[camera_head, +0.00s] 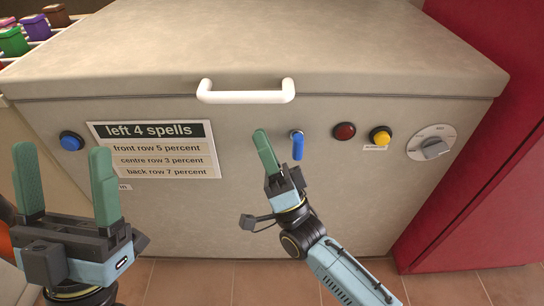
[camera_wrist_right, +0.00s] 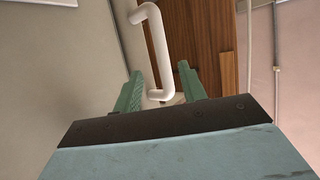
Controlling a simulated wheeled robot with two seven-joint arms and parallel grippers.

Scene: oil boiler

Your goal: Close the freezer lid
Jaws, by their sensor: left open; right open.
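The freezer (camera_head: 240,220) is a large beige chest with its lid (camera_head: 290,45) lying down flat on top; a thin dark seam runs under the lid's front edge. A white bar handle (camera_head: 246,97) sticks out from the lid's front. In the right wrist view the handle (camera_wrist_right: 155,45) stands just beyond the fingertips. My right gripper (camera_head: 264,140) is below the handle in the head view, open and empty, with one finger hidden or overlapped there. My left gripper (camera_head: 65,170) is open and empty at the lower left, in front of the freezer.
The front panel carries a blue button (camera_head: 71,141), a sign (camera_head: 155,150), a blue toggle switch (camera_head: 298,146), a red button (camera_head: 344,131), a yellow button (camera_head: 380,136) and a dial (camera_head: 432,143). A red cabinet (camera_head: 500,170) stands right. Coloured jars (camera_head: 35,28) sit back left.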

